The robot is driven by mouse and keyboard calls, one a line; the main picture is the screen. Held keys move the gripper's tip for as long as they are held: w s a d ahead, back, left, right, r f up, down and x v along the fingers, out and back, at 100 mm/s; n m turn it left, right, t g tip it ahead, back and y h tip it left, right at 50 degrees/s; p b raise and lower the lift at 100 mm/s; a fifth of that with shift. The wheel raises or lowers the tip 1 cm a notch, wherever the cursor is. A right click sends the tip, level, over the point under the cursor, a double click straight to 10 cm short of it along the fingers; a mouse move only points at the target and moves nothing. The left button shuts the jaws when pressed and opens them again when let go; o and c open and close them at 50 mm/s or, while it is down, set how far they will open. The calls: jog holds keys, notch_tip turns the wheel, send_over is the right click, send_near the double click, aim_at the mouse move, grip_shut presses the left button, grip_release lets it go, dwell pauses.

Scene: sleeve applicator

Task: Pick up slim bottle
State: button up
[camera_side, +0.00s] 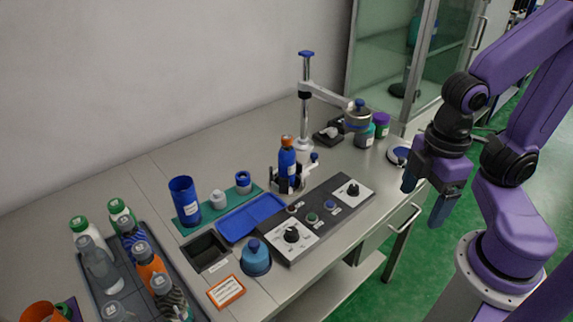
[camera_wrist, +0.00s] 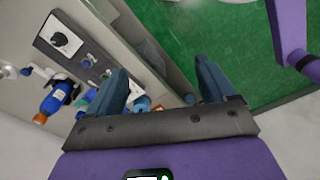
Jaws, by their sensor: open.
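A slim blue bottle with an orange cap (camera_side: 287,158) stands upright in a small holder on the bench; it also shows at the left of the wrist view (camera_wrist: 54,101). Several other bottles stand in a dark tray at the lower left, among them an orange one (camera_side: 150,266), a grey one (camera_side: 98,262) and a green-capped one (camera_side: 122,214). I cannot tell which bottle the task calls slim. My gripper (camera_side: 424,196) is open and empty, right of the bench's front edge and well apart from every bottle. Its two fingers (camera_wrist: 162,70) show spread in the wrist view.
A control panel with knobs (camera_side: 322,220), a blue tray (camera_side: 250,217) and a blue cup (camera_side: 185,201) occupy the bench's middle. A post with a side arm (camera_side: 306,100) rises behind the holder. A glass cabinet (camera_side: 385,50) stands behind. Green floor lies beyond the bench edge.

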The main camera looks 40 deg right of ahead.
jog(key=w+a+f+m+t+y, duration=0.1)
jog(key=w+a+f+m+y, duration=0.15)
jog(key=w+a, duration=0.4)
jog(key=w+a+f+m+t+y, duration=0.1)
jog(key=w+a+m+y, duration=0.1)
jog(key=w+a+m, duration=0.45)
jog(key=w+a+f+m+t+h, duration=0.1)
jog(key=w+a+t, duration=0.1)
jog(key=w, duration=0.3)
jog(key=w+a+f+m+t, duration=0.1)
jog(key=w+f+m+t, duration=0.1)
jog(key=w, duration=0.2)
jog(key=m+t+h, duration=0.4)
jog(key=m+h, duration=0.3)
jog(key=h, duration=0.4)
send_near(288, 158)
jog(key=x, duration=0.7)
jog(key=shift+w+r, duration=0.15)
jog(key=shift+w, duration=0.15)
jog(key=shift+f+x, duration=0.2)
jog(key=shift+x, duration=2.55)
jog(key=shift+s, duration=0.25)
jog(key=c, duration=1.2)
jog(key=shift+c, duration=0.3)
